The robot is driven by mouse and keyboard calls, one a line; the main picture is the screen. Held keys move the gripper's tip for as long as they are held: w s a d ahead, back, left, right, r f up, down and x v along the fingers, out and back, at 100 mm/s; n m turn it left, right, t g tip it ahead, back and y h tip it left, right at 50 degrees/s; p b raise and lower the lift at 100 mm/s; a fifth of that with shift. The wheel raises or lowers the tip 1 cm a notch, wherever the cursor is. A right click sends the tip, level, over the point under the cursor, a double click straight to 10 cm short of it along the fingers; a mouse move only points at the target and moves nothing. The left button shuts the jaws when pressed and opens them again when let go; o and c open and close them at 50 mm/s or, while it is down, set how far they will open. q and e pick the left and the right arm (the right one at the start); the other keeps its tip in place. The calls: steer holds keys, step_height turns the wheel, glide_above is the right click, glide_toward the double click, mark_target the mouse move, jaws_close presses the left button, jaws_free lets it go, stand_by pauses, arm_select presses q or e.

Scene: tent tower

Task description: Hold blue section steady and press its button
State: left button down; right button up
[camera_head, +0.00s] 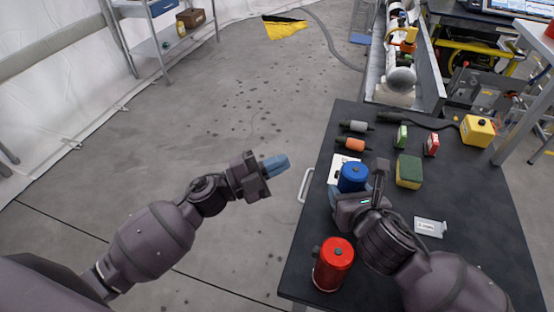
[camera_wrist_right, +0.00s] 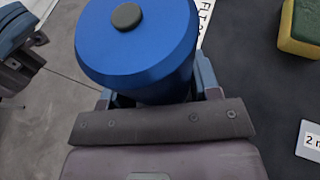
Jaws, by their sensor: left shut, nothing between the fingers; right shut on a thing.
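The blue section (camera_head: 352,176) is a blue cylinder standing on the dark table (camera_head: 305,240). It has a round dark button on its top, clear in the right wrist view (camera_wrist_right: 127,17). My right gripper (camera_head: 350,193) is shut on the blue section, with its fingers around the cylinder's lower sides, partly hidden by it. The blue section also fills the upper part of the right wrist view (camera_wrist_right: 140,55). My left gripper (camera_head: 276,164) is shut and empty, off the table's left edge, apart from the blue section. Part of it shows at the left of the right wrist view.
A red cylinder (camera_head: 333,264) stands near the table's front left. A green and yellow sponge-like block (camera_head: 408,171), a yellow box (camera_head: 477,130) and small green (camera_head: 401,137) and red (camera_head: 432,144) items lie beyond. A metal handle (camera_head: 305,185) sticks out at the left edge.

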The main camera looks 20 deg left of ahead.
mark_target(337, 174)
arm_select(q)
steer(key=shift+n+t+y, duration=0.5)
steer(key=shift+n, duration=0.2)
steer(key=shift+w+d, duration=0.15)
steer(key=shift+d, duration=1.9)
steer(key=shift+w+d, duration=0.1)
steer(key=shift+d, duration=1.9)
steer(key=shift+d, duration=0.1)
steer(key=shift+d, duration=0.45)
steer(key=shift+a, duration=0.55)
